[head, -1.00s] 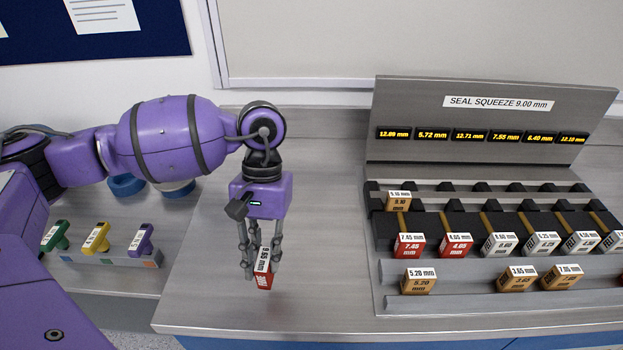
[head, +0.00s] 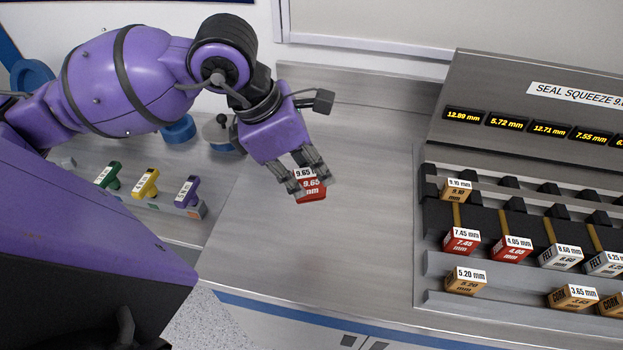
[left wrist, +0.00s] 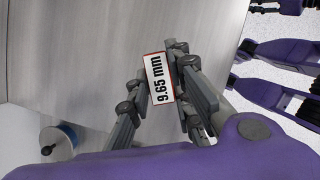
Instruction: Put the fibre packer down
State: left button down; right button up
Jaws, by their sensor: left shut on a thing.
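The fibre packer, a red block (head: 311,191) with a white label reading 9.65 mm, is between the fingers of my left gripper (head: 308,178). The left gripper is shut on it. In the left wrist view the packer's white label (left wrist: 159,79) shows between the grey fingers. The head view shows the packer over the bare grey bench top (head: 330,240), left of the packer rack; I cannot tell if its underside touches the bench. My right gripper is not in view.
The rack (head: 432,262) at right holds several tan, red and white packers beneath a sign panel with lit readouts. A lower shelf at left has green, yellow and purple handled pieces (head: 146,184). The bench between is clear, with its front edge (head: 300,300) below.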

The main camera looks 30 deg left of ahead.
pick_arm(q)
jog(key=shift+w+d+r+n+t, duration=0.1)
jog(key=shift+n+t, duration=0.1)
jog(key=shift+n, duration=0.35)
jog(key=shift+w+d+r+n+t, duration=0.1)
jog(key=shift+n+t, duration=0.1)
jog(key=shift+n, duration=0.35)
jog(key=shift+n+y, duration=0.5)
jog(key=shift+n, duration=0.4)
jog(key=w+a+f+b, duration=0.2)
jog(key=w+f, duration=0.2)
jog(key=w+a+f+b, duration=0.2)
jog(key=w+f, duration=0.2)
jog(key=w+a+f+b, duration=0.2)
jog(key=w+f, duration=0.2)
jog(key=shift+w+a+f, duration=0.2)
jog(key=shift+w+f, duration=0.1)
jog(key=shift+f, duration=0.25)
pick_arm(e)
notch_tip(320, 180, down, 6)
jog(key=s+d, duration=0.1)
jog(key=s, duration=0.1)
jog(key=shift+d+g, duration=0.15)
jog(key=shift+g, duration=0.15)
